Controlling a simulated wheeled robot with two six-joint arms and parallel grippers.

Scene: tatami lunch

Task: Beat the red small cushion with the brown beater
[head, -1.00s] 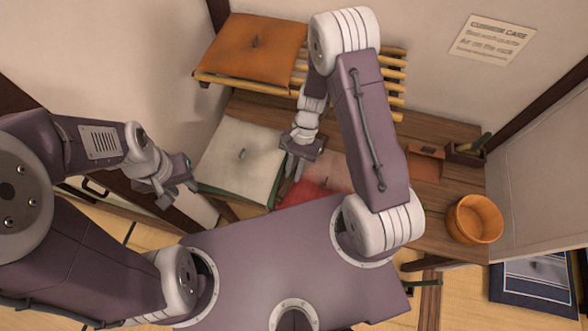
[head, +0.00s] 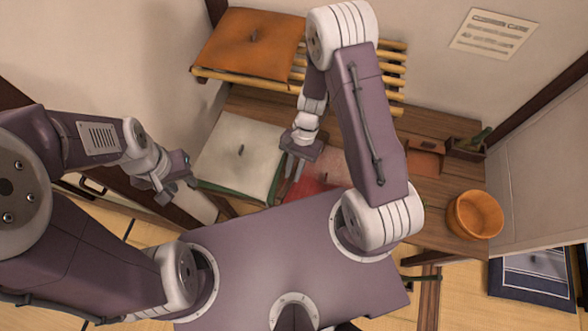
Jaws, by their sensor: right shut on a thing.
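The red small cushion (head: 308,187) lies on the wooden table, partly hidden by my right arm and by my own body in front. Its paler, pinkish area shows to the right of the gripper. My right gripper (head: 293,182) points down at the cushion's left side, its fingers close together, shut on what looks like the red cushion's edge; the contact is small and partly hidden. My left gripper (head: 182,190) hangs left of the table, away from the cushions; its fingers are unclear. I cannot make out the brown beater for certain.
An orange cushion (head: 248,42) rests on a slatted rack (head: 388,70) behind. A round wooden bowl (head: 474,215) and a small dark box (head: 466,149) stand at the table's right.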

